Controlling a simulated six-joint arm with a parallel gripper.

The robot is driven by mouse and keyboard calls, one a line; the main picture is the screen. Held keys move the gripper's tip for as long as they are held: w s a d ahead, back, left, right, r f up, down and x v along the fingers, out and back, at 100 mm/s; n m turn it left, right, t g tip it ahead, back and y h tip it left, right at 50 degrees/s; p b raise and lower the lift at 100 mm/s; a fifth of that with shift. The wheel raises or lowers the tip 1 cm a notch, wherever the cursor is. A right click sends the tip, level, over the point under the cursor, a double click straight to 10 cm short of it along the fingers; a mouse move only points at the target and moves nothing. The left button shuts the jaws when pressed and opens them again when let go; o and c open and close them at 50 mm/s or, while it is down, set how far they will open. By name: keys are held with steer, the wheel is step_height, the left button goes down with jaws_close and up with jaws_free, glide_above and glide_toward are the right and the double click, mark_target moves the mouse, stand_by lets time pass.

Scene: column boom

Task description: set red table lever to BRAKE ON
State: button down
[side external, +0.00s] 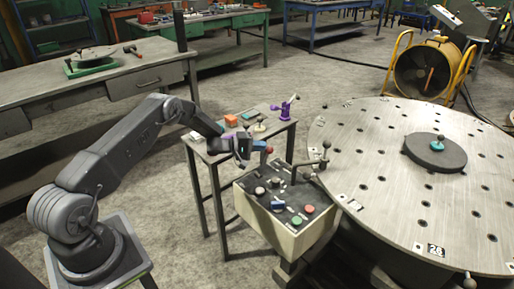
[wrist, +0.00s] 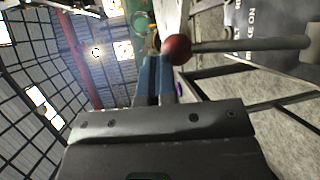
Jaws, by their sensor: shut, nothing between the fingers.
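The red table lever's ball knob (side external: 269,150) stands above the back edge of the control box. In the wrist view the red knob (wrist: 177,49) sits at the end of a grey rod that runs to the right. My gripper (side external: 260,146) is right beside the knob. Its blue fingers are shut and empty in the wrist view (wrist: 163,62), with their tips against or very close to the knob; I cannot tell if they touch. A dark plate (wrist: 262,30) behind the rod carries lettering ending in "KE ON". The lever's base is hard to make out.
The control box (side external: 258,226) has several buttons and knobs on top. A large round perforated table (side external: 365,140) stands to its right. A dark-knobbed lever (side external: 325,152) rises between them. A small side table (side external: 205,150) with coloured objects is behind my gripper.

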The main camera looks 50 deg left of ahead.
steer(key=shift+w+d, duration=0.1)
steer(key=shift+w, duration=0.3)
steer(key=shift+r, duration=0.1)
steer(key=s+a+r, duration=0.6)
steer(key=s+r, duration=0.1)
steer(key=s, duration=0.3)
steer(key=shift+a+r, duration=0.3)
steer(key=shift+a, duration=0.1)
